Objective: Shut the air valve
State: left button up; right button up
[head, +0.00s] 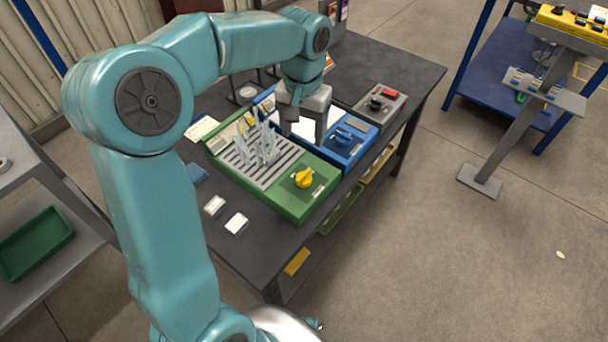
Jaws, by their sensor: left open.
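A blue panel (334,152) on the dark workbench carries a blue valve handle (343,135). Beside it, a green panel (290,206) carries a yellow valve knob (304,178). The labels are too small to read, so I cannot tell from them which is the air valve. My left gripper (305,137) is open and empty, with its fingers pointing down over the blue panel. It is just left of the blue handle, and it hides part of the panel. I cannot tell whether a finger touches the handle. My right gripper is not in view.
Thin upright flame-like shapes (262,145) stand over the green panel's grate. A grey box (380,103) with red and black controls sits to the right. White blocks (236,223) lie near the bench's front edge. A blue cart (510,90) stands beyond open floor.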

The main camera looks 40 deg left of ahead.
aim_at(303, 175)
pick_arm(q)
notch_tip(303, 175, down, 15)
jog(key=shift+f+b, duration=0.1)
jog(key=shift+b, duration=1)
jog(key=c, duration=1.1)
